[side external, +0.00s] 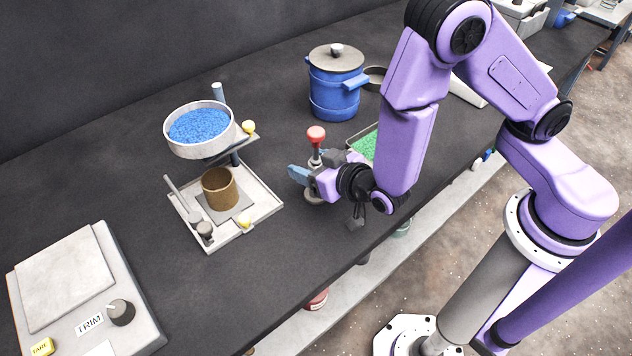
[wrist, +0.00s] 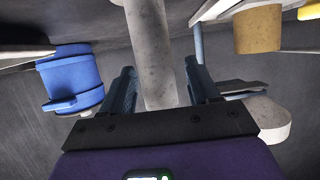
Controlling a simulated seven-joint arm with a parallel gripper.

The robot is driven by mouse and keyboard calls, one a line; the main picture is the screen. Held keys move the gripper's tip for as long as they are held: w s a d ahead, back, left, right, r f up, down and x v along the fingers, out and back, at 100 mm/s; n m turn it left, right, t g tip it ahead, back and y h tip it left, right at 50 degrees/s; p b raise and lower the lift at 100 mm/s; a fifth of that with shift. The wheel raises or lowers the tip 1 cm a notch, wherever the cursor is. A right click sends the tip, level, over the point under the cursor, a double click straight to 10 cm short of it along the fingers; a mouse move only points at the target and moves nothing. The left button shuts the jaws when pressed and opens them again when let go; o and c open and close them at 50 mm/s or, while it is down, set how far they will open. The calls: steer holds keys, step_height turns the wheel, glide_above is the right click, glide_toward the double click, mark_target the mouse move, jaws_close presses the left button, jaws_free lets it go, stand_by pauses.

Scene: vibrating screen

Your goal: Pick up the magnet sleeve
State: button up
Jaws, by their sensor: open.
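The item I take for the magnet sleeve is an upright piece with a red knob (side external: 316,134) on a thin stem, in the middle of the bench in the side view. Its lower part is mostly hidden by my gripper (side external: 316,172). In the wrist view a pale grey cylinder (wrist: 153,50) runs between the two fingers of my gripper (wrist: 160,75). The fingers are open, one on each side of it. A gap shows on the right side; contact on the left is hard to tell.
A blue lidded pot (side external: 336,88) stands behind the gripper. A green-filled tray (side external: 364,146) is partly hidden behind my arm. To the left are a raised bowl of blue grains (side external: 199,127), a brown cup (side external: 220,188) on a white tray (side external: 262,205), and a scale (side external: 66,280).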

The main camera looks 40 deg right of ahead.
steer(key=shift+w+f, duration=0.1)
steer(key=shift+w, duration=0.1)
steer(key=c, duration=1)
steer(key=shift+c, duration=0.2)
step_height(320, 180, up, 10)
steer(key=shift+o, duration=0.3)
